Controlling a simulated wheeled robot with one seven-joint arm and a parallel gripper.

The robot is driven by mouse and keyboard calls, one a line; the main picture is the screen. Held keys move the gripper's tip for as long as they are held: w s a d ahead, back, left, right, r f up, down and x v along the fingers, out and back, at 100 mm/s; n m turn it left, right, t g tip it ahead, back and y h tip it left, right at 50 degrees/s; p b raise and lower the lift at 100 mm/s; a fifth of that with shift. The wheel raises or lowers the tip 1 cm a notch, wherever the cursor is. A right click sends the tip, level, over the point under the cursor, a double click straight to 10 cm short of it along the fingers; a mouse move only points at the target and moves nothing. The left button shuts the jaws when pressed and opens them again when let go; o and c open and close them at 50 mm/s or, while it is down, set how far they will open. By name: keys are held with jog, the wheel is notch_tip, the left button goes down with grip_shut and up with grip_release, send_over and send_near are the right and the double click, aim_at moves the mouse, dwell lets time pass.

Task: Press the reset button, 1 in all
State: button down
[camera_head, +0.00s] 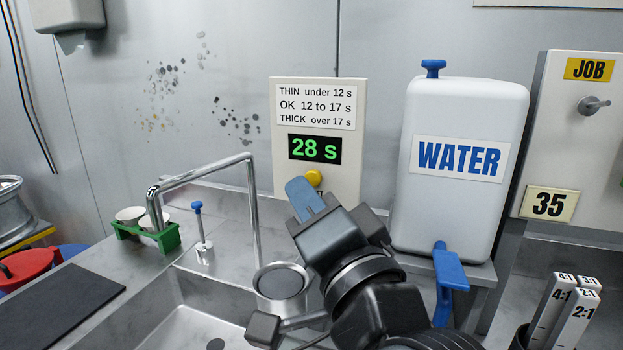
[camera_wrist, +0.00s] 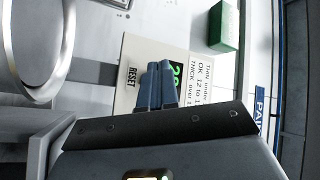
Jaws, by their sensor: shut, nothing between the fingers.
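The yellow reset button (camera_head: 314,178) sits low on a pale timer panel (camera_head: 345,185) on the back wall. The panel's display (camera_head: 314,149) reads 28 s in green. My gripper (camera_head: 300,188) is shut and empty, with its blue fingertips at the button's lower left in the head view. In the wrist view, my shut fingers (camera_wrist: 160,70) lie over the panel beside the word RESET (camera_wrist: 131,77). They hide the button there. I cannot tell whether the tips touch it.
A white water tank (camera_head: 465,110) with a blue tap (camera_head: 450,270) stands right of the panel. A curved metal faucet (camera_head: 205,170) and a sink are on the left. A green holder (camera_head: 150,237) with white cups and several measuring sticks (camera_head: 570,310) are farther out.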

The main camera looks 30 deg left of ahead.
jog(key=shift+w, duration=0.2)
dwell(0.4)
jog(key=shift+w+a, duration=0.1)
jog(key=shift+w, duration=0.15)
jog(key=shift+w+a, duration=0.1)
jog(key=shift+w, duration=0.3)
dwell(0.8)
jog(key=shift+s+d, duration=0.25)
jog(key=shift+s, duration=0.6)
jog(key=shift+p, duration=0.3)
jog(key=s+p, duration=0.1)
jog(key=s, duration=0.1)
jog(key=s+d+p, duration=0.1)
jog(key=s, duration=0.2)
jog(key=shift+w+d, duration=0.1)
dwell(0.7)
